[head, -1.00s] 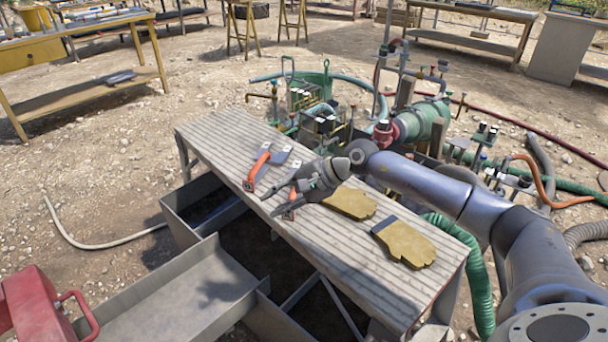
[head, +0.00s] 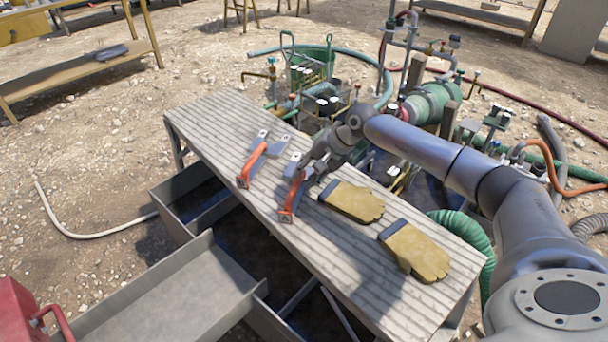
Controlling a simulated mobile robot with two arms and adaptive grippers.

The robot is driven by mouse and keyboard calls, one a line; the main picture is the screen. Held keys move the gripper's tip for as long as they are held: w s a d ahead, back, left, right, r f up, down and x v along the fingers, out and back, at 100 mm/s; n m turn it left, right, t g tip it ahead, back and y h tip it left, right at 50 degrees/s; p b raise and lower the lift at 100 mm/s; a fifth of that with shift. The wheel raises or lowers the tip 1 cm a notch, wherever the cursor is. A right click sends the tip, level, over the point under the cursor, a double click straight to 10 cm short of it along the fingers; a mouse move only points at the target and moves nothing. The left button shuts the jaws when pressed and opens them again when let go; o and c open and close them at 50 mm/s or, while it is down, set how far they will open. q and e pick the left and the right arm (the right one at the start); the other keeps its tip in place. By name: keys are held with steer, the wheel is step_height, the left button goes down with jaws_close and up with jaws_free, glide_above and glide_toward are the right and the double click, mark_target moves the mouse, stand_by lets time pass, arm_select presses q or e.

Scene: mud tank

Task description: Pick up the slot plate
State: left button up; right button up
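Two tools with orange handles and grey metal plates lie on the ribbed bench top (head: 350,262). One orange-handled tool (head: 252,165) is toward the bench's left end. The other orange-handled tool (head: 291,197) lies to its right, close to the front edge. I cannot tell which of them is the slot plate. My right gripper (head: 302,168) points down and left at the back end of the right-hand tool and partly covers it. Its fingers blend with the grey metal, so I cannot tell whether they are open or touching it. My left gripper is not in view.
Two yellow work gloves, one nearer (head: 352,201) and one farther right (head: 414,250), lie beside the tools. Grey metal troughs (head: 175,290) stand in front of the bench. Green pump machinery and hoses (head: 430,105) crowd behind it. The bench's left end is clear.

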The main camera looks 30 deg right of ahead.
mark_target(298, 179)
steer(key=x, duration=0.4)
steer(key=shift+w+r, duration=0.1)
jaws_close()
steer(key=shift+w+r, duration=0.1)
steer(key=shift+r, duration=0.1)
